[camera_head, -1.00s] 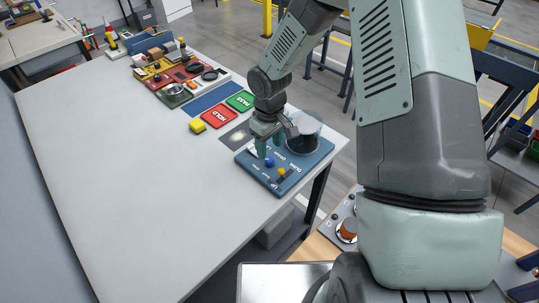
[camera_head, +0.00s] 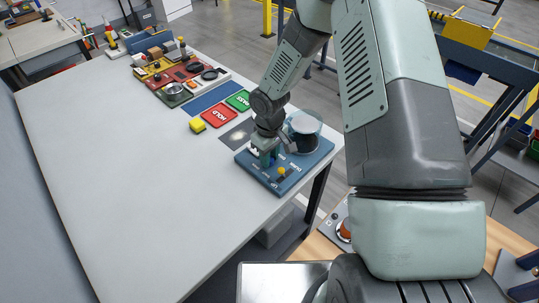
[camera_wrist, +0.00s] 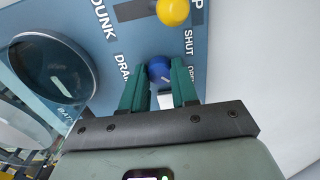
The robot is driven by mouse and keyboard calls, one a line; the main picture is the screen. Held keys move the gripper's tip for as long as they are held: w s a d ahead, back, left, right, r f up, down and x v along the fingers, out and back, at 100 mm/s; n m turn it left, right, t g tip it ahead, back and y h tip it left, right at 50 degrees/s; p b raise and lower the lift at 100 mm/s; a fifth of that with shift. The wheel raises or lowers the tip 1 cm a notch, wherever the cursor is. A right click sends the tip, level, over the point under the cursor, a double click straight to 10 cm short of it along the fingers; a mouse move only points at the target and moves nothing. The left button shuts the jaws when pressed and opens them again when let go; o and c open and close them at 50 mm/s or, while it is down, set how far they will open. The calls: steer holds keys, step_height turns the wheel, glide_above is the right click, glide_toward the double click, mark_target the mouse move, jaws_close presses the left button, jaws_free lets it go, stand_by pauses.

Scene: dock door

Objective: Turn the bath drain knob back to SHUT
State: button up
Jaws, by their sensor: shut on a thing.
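A blue panel (camera_head: 311,160) lies on the table's near right corner. It carries a round bath vessel (camera_head: 304,132), dark inside with a clear rim, also in the wrist view (camera_wrist: 52,68). A blue knob (camera_wrist: 160,69) sits beside the DRAIN label, with SHUT and OPEN printed to its right in the wrist view. My gripper (camera_wrist: 160,80), with green fingers, is shut on the blue knob, one finger on each side. In the head view my gripper (camera_head: 267,160) largely hides this knob. Its exact turn angle cannot be told.
A yellow knob (camera_wrist: 173,11) on a dark slot sits close to the blue knob; it also shows in the head view (camera_head: 281,172). The table's left side is clear.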

jaws_close()
steer(key=shift+n, duration=0.3)
steer(key=n, duration=1.2)
steer(key=shift+n, duration=0.4)
steer(key=n, duration=0.4)
steer(key=shift+n, duration=0.4)
